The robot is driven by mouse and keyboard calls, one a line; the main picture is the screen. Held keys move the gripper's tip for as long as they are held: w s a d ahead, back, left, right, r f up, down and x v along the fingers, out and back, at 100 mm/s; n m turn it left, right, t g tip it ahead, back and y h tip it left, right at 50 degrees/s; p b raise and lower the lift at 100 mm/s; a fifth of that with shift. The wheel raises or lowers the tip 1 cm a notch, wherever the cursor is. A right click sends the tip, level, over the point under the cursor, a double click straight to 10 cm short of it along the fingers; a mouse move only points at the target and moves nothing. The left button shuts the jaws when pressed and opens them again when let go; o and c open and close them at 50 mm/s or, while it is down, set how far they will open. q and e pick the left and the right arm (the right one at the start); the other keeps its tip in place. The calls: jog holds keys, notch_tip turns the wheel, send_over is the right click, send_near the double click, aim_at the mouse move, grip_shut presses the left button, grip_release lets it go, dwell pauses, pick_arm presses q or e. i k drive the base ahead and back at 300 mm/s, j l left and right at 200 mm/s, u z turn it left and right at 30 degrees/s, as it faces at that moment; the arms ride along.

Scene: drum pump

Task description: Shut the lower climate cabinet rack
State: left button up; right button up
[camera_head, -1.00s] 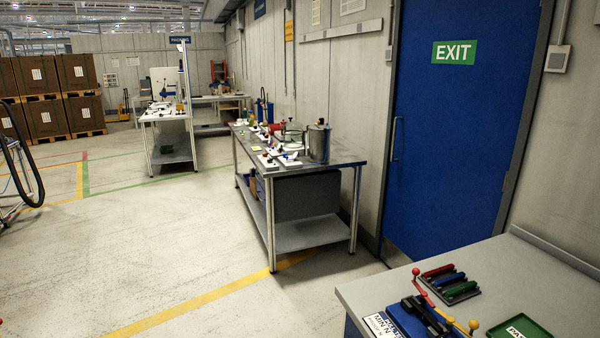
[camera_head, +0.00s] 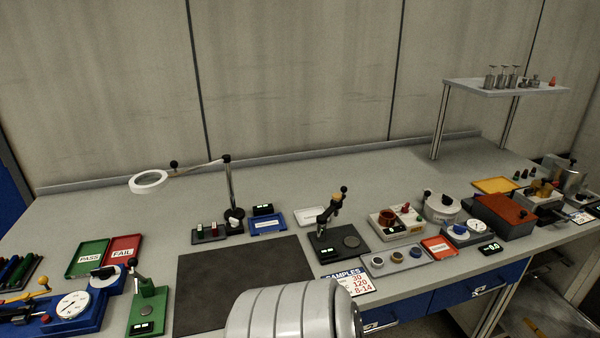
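No climate cabinet or rack shows in the head view. Neither of my grippers is in view, so I cannot see whether they are open or shut. A grey ribbed rounded part at the bottom centre covers some of the bench's front edge; I cannot tell for sure what it belongs to.
A long grey workbench (camera_head: 110,205) spans the view against a panelled wall (camera_head: 300,80). On it are a dark mat (camera_head: 240,280), a ring magnifier (camera_head: 148,182), green and red trays, and several small testers. A raised shelf (camera_head: 500,88) stands at right. Blue drawers (camera_head: 455,295) are below.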

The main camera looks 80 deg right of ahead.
aim_at(534, 298)
jog(key=z, duration=1.55)
